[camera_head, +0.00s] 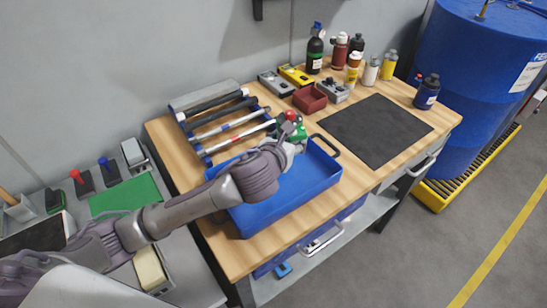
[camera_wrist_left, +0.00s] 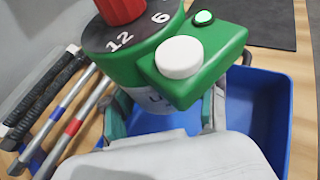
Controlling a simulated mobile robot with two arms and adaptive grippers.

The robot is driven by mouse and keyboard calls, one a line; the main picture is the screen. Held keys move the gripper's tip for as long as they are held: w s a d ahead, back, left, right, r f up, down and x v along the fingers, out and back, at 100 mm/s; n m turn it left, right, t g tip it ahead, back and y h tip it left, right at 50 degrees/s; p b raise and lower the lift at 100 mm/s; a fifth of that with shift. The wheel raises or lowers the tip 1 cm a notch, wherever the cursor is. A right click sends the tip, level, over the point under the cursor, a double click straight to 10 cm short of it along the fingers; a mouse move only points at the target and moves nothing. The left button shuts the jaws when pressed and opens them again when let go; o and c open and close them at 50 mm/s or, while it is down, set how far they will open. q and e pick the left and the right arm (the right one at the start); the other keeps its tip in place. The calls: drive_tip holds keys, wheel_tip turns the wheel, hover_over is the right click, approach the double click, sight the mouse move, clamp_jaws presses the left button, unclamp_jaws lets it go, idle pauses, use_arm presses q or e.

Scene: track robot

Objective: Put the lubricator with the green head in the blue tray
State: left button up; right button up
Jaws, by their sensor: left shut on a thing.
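The lubricator with the green head (camera_head: 299,132) is in my left gripper (camera_head: 291,146), over the back part of the blue tray (camera_head: 290,199). Its red knob shows on top in the head view. In the left wrist view the green head (camera_wrist_left: 127,74) fills the upper middle, with a red knob, a dial with numbers and a white button. The gripper's fingers (camera_wrist_left: 165,118) are shut around the body below the head. The blue tray (camera_wrist_left: 268,105) shows behind and below it. The lubricator's lower end is hidden. My right gripper is not in view.
A rack of hammer-like tools (camera_head: 215,125) stands left of the tray. A dark red bin (camera_head: 310,100), a black mat (camera_head: 375,130) and several bottles (camera_head: 341,52) are on the wooden workbench (camera_head: 160,135). A blue barrel (camera_head: 470,80) stands at the right.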

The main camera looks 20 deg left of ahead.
use_arm(q)
drive_tip(key=shift+s+a+f, duration=0.35)
drive_tip(key=shift+a+f, duration=0.05)
drive_tip(key=shift+a, duration=0.2)
drive_tip(key=shift+s+a+f, duration=0.3)
drive_tip(key=shift+a+f, duration=0.05)
drive_tip(key=shift+a, duration=0.25)
drive_tip(key=shift+s+a+f, duration=0.1)
drive_tip(key=shift+a+f, duration=0.05)
drive_tip(key=shift+f, duration=0.25)
wheel_tip(320, 180, down, 4)
drive_tip(key=shift+r+b, duration=0.2)
drive_tip(key=shift+b, duration=0.1)
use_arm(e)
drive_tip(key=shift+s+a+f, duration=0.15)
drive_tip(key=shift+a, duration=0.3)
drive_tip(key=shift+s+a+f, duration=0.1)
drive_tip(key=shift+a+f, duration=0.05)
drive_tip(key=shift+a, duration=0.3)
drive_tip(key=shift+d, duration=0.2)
use_arm(q)
drive_tip(key=o, duration=1.1)
drive_tip(key=shift+f, duration=0.1)
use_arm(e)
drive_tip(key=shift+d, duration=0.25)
